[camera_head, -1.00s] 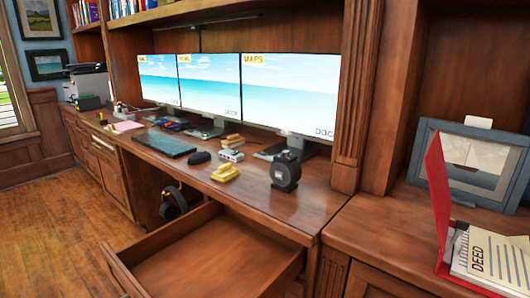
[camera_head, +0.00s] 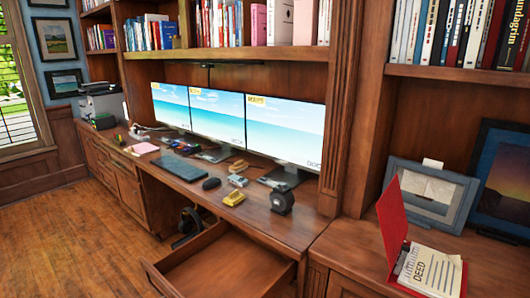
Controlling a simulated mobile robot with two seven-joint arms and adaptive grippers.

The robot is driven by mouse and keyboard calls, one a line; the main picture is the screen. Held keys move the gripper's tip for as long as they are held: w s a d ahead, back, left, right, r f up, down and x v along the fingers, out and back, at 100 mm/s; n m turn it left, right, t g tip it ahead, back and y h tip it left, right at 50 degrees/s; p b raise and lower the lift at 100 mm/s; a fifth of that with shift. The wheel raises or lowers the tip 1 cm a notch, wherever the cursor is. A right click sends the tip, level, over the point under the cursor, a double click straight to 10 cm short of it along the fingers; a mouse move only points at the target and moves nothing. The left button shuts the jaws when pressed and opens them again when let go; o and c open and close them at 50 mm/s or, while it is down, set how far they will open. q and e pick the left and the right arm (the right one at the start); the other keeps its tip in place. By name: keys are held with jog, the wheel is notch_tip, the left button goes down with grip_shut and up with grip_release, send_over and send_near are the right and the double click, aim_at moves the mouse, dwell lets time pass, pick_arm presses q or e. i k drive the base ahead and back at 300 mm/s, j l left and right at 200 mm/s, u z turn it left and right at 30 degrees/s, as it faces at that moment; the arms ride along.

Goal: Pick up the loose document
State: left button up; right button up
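A white paper document marked "DEED" (camera_head: 428,271) lies on the right counter, partly inside an open red folder (camera_head: 393,228) whose cover stands upright. Its lower part is close to the picture's right bottom edge. I cannot tell whether it is loose from the folder. Neither of my grippers shows in the head view.
An open empty drawer (camera_head: 225,270) juts out below the desk (camera_head: 270,224). Three monitors (camera_head: 285,130), a keyboard (camera_head: 184,168), a mouse (camera_head: 211,184), a yellow stapler (camera_head: 234,198) and a black round device (camera_head: 282,201) stand on it. Framed pictures (camera_head: 430,192) lean behind the folder. The wooden floor (camera_head: 85,245) is clear at left.

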aim_at(439, 274)
jog(key=z, duration=1.25)
jog(key=i+l, duration=0.1)
jog(key=l+z, duration=0.05)
